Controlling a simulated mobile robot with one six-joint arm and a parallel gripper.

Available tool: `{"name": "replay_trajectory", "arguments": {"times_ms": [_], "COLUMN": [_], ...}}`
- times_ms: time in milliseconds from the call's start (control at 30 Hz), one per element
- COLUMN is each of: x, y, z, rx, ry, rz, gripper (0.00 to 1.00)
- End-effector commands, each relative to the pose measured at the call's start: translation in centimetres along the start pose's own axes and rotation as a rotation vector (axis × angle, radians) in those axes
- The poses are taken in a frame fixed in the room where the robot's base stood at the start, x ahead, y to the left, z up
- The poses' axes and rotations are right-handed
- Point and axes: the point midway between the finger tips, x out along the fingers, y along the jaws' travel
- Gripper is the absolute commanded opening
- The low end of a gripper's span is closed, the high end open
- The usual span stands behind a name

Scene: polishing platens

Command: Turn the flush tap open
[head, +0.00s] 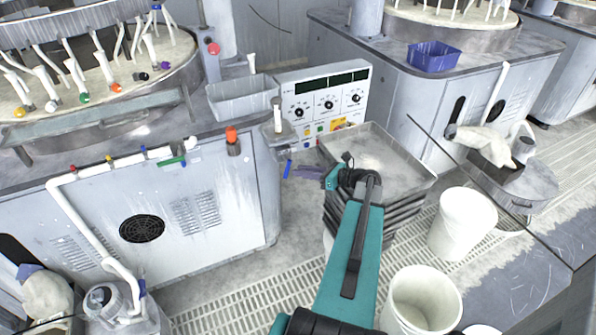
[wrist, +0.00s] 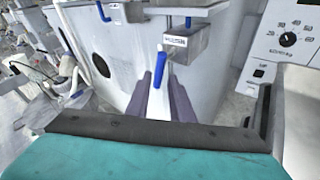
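A blue lever (wrist: 160,72) hangs down below a grey metal block with a small label plate (wrist: 175,41) in the wrist view; I take it as the flush tap, but the label is too small to read. In the head view a blue lever (head: 287,169) shows by the machine corner, just left of my gripper (head: 304,172). In the wrist view my gripper (wrist: 163,98) is open, its two purple-grey fingers apart. The lever is seen between and beyond the fingertips, with no clear contact. Nothing is held.
A control panel (head: 325,103) with knobs stands behind my gripper. A metal tray (head: 420,180) on a dark stack is close on the right. White buckets (head: 463,224) stand on the floor. The left machine carries a white pipe (head: 85,172) with coloured valves.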

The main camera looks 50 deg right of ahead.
Motion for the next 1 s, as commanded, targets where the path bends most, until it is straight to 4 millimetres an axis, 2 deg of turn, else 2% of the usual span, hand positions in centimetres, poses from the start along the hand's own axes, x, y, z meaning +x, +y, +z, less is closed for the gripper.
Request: {"name": "replay_trajectory", "arguments": {"times_ms": [467, 533, 733, 1000], "x": [0.4, 0.4, 0.6, 0.2], "y": [0.6, 0.6, 0.9, 2.4], "z": [0.2, 0.2, 0.1, -2.2], "rx": [-0.003, -0.002, 0.027, 0.12], "ry": [0.003, 0.004, 0.008, 0.146], "rz": [0.011, 0.012, 0.02, 0.074], "gripper": [0.21, 0.31, 0.32, 0.32]}}
